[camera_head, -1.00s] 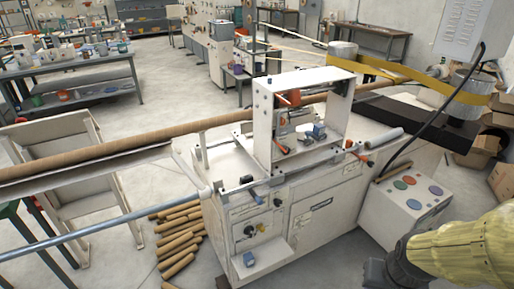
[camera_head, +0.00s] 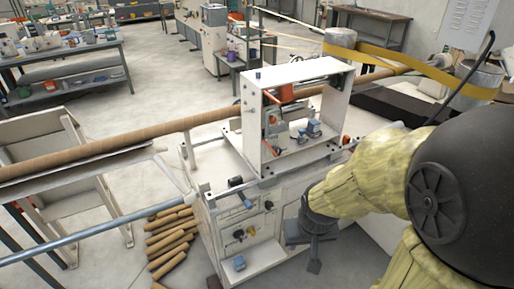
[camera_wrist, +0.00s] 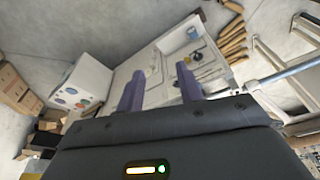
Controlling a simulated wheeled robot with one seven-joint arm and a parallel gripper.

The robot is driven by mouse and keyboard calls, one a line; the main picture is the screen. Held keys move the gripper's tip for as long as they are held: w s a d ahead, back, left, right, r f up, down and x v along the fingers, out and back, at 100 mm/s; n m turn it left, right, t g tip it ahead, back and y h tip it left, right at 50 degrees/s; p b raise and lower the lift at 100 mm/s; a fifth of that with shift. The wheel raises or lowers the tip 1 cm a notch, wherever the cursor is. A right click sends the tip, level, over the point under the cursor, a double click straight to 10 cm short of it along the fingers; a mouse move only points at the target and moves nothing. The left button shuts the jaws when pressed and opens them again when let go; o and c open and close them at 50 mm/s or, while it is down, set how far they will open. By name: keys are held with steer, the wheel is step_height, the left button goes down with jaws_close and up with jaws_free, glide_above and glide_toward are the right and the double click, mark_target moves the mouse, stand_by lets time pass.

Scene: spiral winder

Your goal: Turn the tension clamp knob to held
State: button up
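The white winder cabinet (camera_head: 290,205) has a front panel with small knobs. A dark knob with a yellowish part (camera_head: 238,234) and a second dark knob (camera_head: 252,230) sit low on it, and another dark knob (camera_head: 268,205) sits higher. I cannot tell which is the tension clamp knob, and no label is readable. Knobs also show in the wrist view (camera_wrist: 197,57), beyond the right finger. My gripper (camera_head: 306,253) hangs in front of the cabinet, right of the knobs and apart from them. In the wrist view its two purple fingers (camera_wrist: 160,72) are spread and empty.
A small blue item (camera_head: 239,263) sits on a ledge below the knobs. A dark-blue handle (camera_head: 241,190) juts out above them. Cardboard tubes (camera_head: 170,240) lie on the floor at left. A box with coloured buttons (camera_wrist: 77,92) stands left in the wrist view.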

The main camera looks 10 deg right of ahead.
steer(key=shift+w+d, duration=0.15)
steer(key=shift+w, duration=0.15)
steer(key=shift+o, duration=1.3)
steer(key=shift+s, duration=0.2)
steer(key=shift+o, duration=0.5)
steer(key=shift+w+d+f, duration=0.1)
steer(key=shift+w, duration=0.05)
steer(key=w+d+f+n+t+y+b, duration=0.1)
steer(key=w+d+n+t+y+b, duration=0.1)
steer(key=w, duration=0.6)
steer(key=w+d+f+n+t+y+b, duration=0.2)
steer(key=w+n+t+b, duration=0.1)
steer(key=w+t, duration=0.4)
steer(key=w+d+f+n+t+y+b, duration=0.2)
steer(key=w+n+t+y+b, duration=0.1)
steer(key=w, duration=0.7)
steer(key=shift+d+f+t+b, duration=0.2)
steer(key=shift+d+t+b, duration=0.1)
steer(key=shift+t+b, duration=0.55)
steer(key=shift+w, duration=0.15)
